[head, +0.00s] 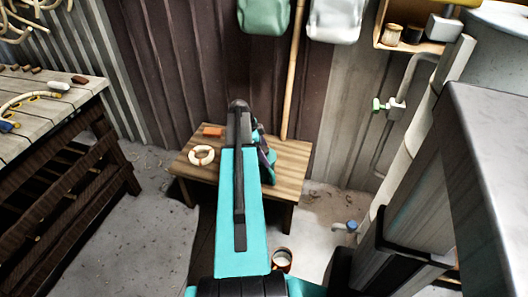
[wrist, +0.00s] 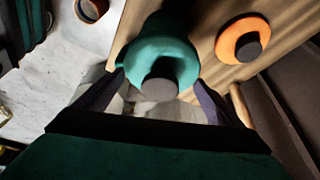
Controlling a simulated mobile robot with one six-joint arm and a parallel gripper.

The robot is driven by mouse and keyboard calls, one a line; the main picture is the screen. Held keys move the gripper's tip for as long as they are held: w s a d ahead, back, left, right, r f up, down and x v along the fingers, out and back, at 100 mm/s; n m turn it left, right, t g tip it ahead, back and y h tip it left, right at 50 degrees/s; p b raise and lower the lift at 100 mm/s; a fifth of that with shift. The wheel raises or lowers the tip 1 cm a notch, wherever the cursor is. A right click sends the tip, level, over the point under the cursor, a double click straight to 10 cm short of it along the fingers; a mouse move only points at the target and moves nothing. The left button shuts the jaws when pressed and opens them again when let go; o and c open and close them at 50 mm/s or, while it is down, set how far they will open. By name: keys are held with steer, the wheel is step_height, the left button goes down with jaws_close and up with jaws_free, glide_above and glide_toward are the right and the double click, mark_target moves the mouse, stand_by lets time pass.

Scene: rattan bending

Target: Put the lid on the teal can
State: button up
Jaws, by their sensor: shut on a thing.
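In the wrist view my gripper (wrist: 162,88) has its two dark fingers on either side of a teal rounded piece with a grey round knob, which looks like the lid (wrist: 185,62). The knob faces my palm. A darker teal body, apparently the teal can (wrist: 168,24), shows just beyond the lid. I cannot tell whether lid and can touch.
An orange round thing with a dark knob (wrist: 243,40) is on the table, to the right in the wrist view. A cream ring (head: 202,155) lies at the table's left. A rust-coloured pot (head: 281,260) stands on the floor in front. The wall is close behind; a workbench (head: 60,125) stands left.

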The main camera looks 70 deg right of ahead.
steer(key=shift+f, duration=0.25)
stand_by(0.4)
steer(key=o, duration=0.8)
steer(key=shift+o, duration=0.2)
steer(key=shift+r, duration=0.15)
steer(key=shift+r+p, duration=2)
steer(key=shift+r, duration=1.9)
steer(key=shift+w, duration=0.1)
